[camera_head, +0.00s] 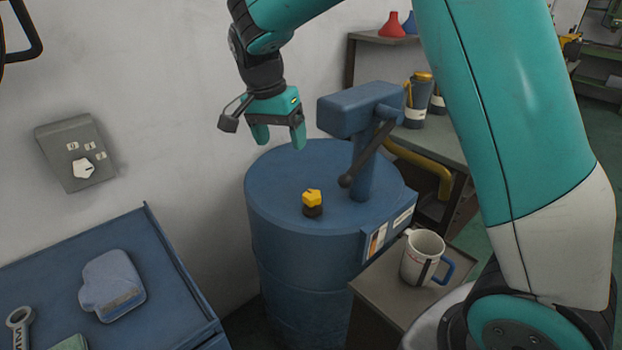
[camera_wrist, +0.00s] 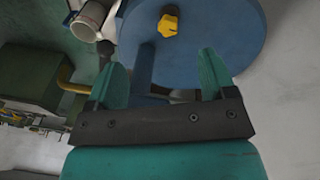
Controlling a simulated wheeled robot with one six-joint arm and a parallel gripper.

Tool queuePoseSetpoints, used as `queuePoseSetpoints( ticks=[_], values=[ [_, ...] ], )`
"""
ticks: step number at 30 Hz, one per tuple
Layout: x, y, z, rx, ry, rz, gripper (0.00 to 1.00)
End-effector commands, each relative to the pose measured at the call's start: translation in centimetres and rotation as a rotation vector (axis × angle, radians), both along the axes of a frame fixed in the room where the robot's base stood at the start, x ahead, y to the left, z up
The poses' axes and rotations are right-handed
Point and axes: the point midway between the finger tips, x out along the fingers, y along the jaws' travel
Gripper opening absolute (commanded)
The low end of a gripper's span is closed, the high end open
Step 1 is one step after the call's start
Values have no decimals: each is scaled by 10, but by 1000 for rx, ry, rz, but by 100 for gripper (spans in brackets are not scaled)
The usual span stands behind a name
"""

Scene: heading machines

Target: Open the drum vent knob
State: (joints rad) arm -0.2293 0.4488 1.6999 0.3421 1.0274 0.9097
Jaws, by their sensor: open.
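The yellow vent knob (camera_head: 312,198) sits on a dark base on top of the blue drum (camera_head: 270,195), near the middle of the lid. In the wrist view the knob (camera_wrist: 168,25) shows from above as a lobed yellow shape beyond my fingertips, on the blue lid (camera_wrist: 225,30). My gripper (camera_head: 279,138) hangs above the back of the drum, fingers pointing down, open and empty. It is up and to the left of the knob in the head view, not touching it. In the wrist view its two teal fingers (camera_wrist: 162,72) are spread wide apart.
A blue hand pump with a dark lever (camera_head: 362,110) rises from the drum just right of the knob. A white mug (camera_head: 423,257) stands on a small table at the right. A blue bench (camera_head: 165,270) is at left. A wall panel (camera_head: 78,152) hangs above it.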

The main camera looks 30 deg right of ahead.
Motion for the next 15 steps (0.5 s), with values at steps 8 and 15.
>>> queuePoseSetpoints(
  ticks=[8,15],
  values=[
    [74,-34,-29,-210,-81,-894,77],
    [82,-41,-49,-268,-123,-1160,77]
  ],
)
